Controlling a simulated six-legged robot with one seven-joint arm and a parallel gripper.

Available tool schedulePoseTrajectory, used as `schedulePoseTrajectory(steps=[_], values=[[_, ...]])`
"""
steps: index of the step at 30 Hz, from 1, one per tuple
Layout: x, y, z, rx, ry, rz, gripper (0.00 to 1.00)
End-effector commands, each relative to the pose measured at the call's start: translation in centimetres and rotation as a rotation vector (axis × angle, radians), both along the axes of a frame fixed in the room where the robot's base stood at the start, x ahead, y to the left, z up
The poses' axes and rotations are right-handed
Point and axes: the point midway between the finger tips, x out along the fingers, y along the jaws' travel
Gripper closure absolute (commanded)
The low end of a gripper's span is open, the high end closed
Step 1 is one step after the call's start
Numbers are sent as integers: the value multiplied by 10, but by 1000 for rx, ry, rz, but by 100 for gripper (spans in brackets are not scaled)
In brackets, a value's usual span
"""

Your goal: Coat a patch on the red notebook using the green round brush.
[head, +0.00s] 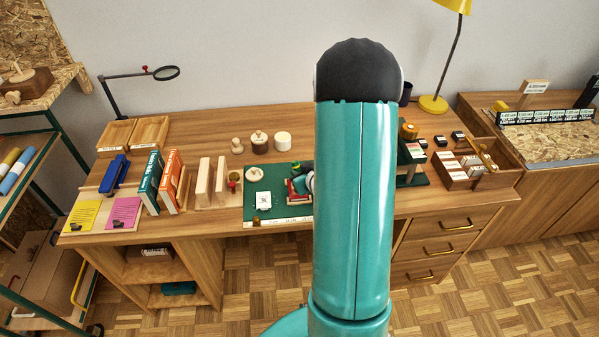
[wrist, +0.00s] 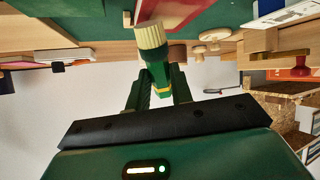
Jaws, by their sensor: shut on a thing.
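The green round brush (wrist: 156,72) has a green handle, a yellow band and thick cream bristles. My gripper (wrist: 160,88) is shut on its handle, and the bristles point away from the jaws. The red notebook (wrist: 178,12) lies on the green mat, just beyond the bristles in the wrist view. The bristle end overlaps the notebook's edge there; I cannot tell whether they touch. In the head view the red notebook (head: 298,189) shows on the mat, partly hidden by my arm, which also hides most of my gripper.
The green mat (head: 262,208) lies on the wooden desk (head: 215,140). Left of it stand wooden blocks (head: 204,180) and upright books (head: 149,182). A wooden box (head: 458,178) is at the right. The back middle of the desk has free room.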

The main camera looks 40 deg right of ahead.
Motion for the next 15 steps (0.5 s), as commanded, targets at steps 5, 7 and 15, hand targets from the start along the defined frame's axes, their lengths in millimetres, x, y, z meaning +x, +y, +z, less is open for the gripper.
schedulePoseTrajectory(steps=[5, 7, 15], values=[[0, 0, 15, -2, -1, 1, 100], [0, 0, 22, -2, -3, 0, 100], [0, 0, 47, -1, -3, 1, 100]])
